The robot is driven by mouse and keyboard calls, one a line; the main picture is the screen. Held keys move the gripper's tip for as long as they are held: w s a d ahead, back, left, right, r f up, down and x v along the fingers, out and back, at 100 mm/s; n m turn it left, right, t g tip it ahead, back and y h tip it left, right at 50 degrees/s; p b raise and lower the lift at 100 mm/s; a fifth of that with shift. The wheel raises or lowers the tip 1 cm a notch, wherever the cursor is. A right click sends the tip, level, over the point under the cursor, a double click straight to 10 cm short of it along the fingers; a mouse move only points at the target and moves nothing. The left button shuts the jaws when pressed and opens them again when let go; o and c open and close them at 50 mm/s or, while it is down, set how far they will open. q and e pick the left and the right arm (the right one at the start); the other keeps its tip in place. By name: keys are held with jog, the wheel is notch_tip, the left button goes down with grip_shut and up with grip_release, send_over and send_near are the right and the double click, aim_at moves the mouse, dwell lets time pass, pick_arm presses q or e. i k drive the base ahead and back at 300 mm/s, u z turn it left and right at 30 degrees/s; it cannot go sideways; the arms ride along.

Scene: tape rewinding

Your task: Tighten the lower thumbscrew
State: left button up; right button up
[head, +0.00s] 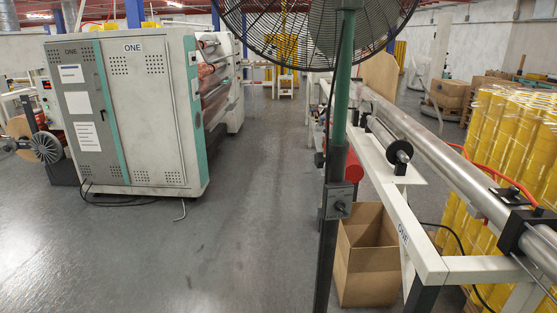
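A fan stand with a green upper pole (345,90) and a dark lower tube stands right of the middle. A clamp block (336,196) sits low on the stand, with a small dark knob (341,209) on its front that looks like the lower thumbscrew. Another dark knob (319,159) sticks out to the left higher up. Whether either screw is tight or loose cannot be told. Neither of my grippers is in view.
The fan's wire cage (270,30) crosses the top. A white machine frame (425,250) with a steel roller (440,150) stands right of the pole. An open cardboard box (368,262) lies behind the stand. The floor (240,230) to the left is clear up to a cabinet (150,110).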

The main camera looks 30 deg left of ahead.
aim_at(319, 158)
jog(key=z, duration=0.1)
jog(key=k, duration=0.25)
jog(key=u, duration=1.7)
jog(key=i, duration=0.8)
jog(key=z, duration=0.2)
